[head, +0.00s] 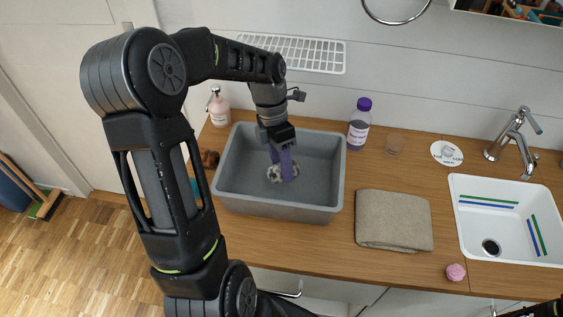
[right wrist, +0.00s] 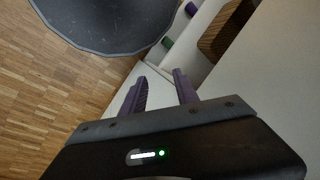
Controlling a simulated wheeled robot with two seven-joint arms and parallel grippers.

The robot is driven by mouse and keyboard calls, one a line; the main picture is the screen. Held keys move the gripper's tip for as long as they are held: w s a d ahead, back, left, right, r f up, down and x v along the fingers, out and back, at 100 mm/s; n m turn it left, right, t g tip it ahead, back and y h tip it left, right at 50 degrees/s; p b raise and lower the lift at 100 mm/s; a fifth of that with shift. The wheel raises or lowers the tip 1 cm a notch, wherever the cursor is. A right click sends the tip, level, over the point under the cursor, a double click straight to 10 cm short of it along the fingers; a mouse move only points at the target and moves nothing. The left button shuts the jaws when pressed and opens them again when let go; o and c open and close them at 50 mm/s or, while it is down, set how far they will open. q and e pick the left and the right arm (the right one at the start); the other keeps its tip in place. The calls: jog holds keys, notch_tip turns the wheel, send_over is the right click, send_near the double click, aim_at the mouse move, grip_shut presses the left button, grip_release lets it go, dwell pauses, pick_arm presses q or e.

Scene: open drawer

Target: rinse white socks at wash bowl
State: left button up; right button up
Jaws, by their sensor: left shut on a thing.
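The wash bowl (head: 330,185) is a grey rectangular tub on the wooden counter, in the middle of the head view. My left gripper (head: 283,172) reaches down into it, its purple fingers near the bottom. It is shut on a crumpled whitish-grey sock (head: 273,175), partly hidden by the fingers. I cannot tell whether there is water in the bowl. My right gripper (right wrist: 158,88) shows in the right wrist view, with its purple fingers apart and nothing between them.
A folded beige towel (head: 394,220) lies right of the bowl. A white sink (head: 480,230) with a tap (head: 515,140) is at right. A pink item (head: 455,272) sits near the front edge.

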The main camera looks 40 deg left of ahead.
pick_arm(q)
jog(key=shift+f+b, duration=0.8)
jog(key=shift+f, duration=0.6)
dwell(1.3)
notch_tip(320, 180, up, 9)
jog(key=p, duration=0.7)
jog(key=shift+f, duration=0.2)
notch_tip(320, 180, up, 2)
jog(key=shift+r+p, duration=0.1)
jog(key=shift+p, duration=0.65)
jog(key=shift+r, duration=1.3)
jog(key=shift+c, duration=0.2)
jog(key=shift+r, duration=2.05)
